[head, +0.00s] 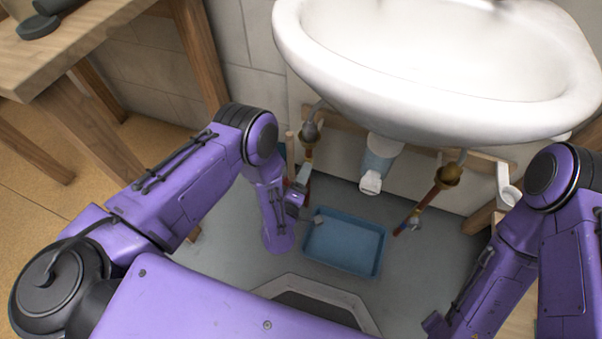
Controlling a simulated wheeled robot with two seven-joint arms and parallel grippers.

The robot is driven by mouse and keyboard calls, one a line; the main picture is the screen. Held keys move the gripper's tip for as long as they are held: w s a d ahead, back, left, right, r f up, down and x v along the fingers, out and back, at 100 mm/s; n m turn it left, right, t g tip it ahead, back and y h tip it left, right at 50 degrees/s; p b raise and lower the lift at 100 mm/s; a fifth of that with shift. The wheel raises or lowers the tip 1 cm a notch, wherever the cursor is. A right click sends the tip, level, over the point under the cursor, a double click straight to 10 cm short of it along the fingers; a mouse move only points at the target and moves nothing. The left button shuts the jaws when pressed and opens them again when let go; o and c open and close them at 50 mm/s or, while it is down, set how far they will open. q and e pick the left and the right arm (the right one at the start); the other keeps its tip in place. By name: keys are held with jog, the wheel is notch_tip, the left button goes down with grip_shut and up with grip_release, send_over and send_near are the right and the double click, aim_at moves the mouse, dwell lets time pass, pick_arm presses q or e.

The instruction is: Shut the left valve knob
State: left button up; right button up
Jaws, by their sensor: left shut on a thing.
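The left valve (310,132) is a small metal fitting on the pipe under the left side of the sink. A reddish pipe runs down from it. My left gripper (303,176) is at this pipework, just below the valve body. It is shut on what appears to be the left valve knob, which the fingers and wrist mostly hide. I cannot make out how far the knob is turned. The right valve (447,176) is brass-coloured, with a reddish pipe slanting down, and nothing touches it. My right arm is at the lower right; its gripper is out of view.
The white sink (430,118) overhangs the pipework. A white and blue-grey drain pipe (374,168) hangs between the valves. A blue tray (345,243) with a small object in it lies on the floor below. A wooden table (95,45) stands at the upper left.

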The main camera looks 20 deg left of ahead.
pick_arm(q)
jog(key=shift+d, duration=0.4)
jog(key=o, duration=1)
jog(key=shift+o, duration=0.3)
jog(key=shift+a, duration=0.2)
jog(key=s+p, duration=0.3)
jog(key=s, duration=0.7)
jog(key=shift+s+a, duration=0.2)
jog(key=shift+s, duration=0.1)
jog(key=shift+a, duration=0.1)
